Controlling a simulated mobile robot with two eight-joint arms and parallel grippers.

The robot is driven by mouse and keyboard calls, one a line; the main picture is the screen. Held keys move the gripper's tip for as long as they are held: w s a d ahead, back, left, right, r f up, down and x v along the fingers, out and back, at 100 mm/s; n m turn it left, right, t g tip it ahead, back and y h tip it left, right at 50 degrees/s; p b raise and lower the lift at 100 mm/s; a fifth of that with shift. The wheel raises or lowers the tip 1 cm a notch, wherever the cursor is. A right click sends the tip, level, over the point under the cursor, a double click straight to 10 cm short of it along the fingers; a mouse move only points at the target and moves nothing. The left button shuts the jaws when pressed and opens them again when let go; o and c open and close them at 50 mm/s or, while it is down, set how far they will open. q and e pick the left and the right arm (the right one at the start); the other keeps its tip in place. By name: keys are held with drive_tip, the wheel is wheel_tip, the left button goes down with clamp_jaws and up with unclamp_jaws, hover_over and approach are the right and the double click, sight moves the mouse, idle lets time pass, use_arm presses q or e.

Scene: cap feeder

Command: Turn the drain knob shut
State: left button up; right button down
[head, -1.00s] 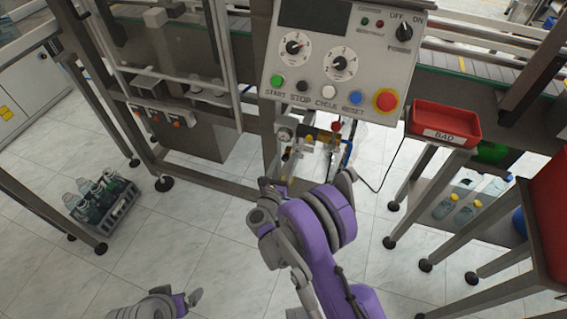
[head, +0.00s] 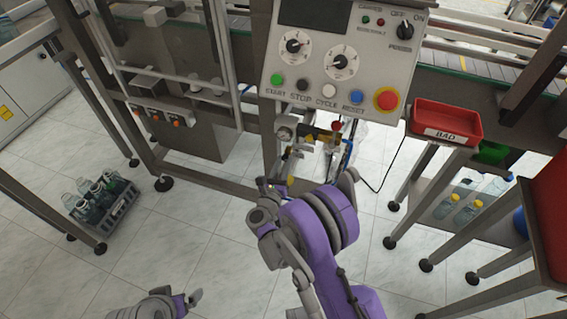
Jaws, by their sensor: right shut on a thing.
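The air unit (head: 318,136) hangs under the control panel, with a round gauge (head: 284,134), yellow parts and a red knob on top. My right arm reaches up from the bottom, and my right gripper (head: 288,178) is at the underside of this unit, at its left part. It is shut on the drain knob there. The knob is small and hidden by the gripper and wrist, so its angle cannot be seen. My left gripper (head: 192,298) is low in the picture, over bare floor and far from the unit; its jaw gap does not show clearly.
The control panel (head: 313,68) with buttons and dials is just above. A steel frame post stands left of the unit. A black cable and a red BAD tray (head: 446,122) on a stand are to the right. A bottle crate (head: 104,212) is on the floor at left.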

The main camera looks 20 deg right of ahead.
drive_tip(key=n+b, duration=0.1)
drive_tip(key=n, duration=0.3)
drive_tip(key=shift+f+b, duration=0.1)
drive_tip(key=shift+b, duration=0.25)
drive_tip(key=n+b, duration=0.1)
drive_tip(key=n, duration=0.3)
drive_tip(key=shift+n, duration=0.3)
drive_tip(key=n+b, duration=0.1)
drive_tip(key=n, duration=0.3)
drive_tip(key=shift+a, duration=0.1)
drive_tip(key=shift+n+g+b, duration=0.3)
drive_tip(key=shift+n+b, duration=0.3)
drive_tip(key=shift+n, duration=1.5)
drive_tip(key=c, duration=0.6)
unclamp_jaws()
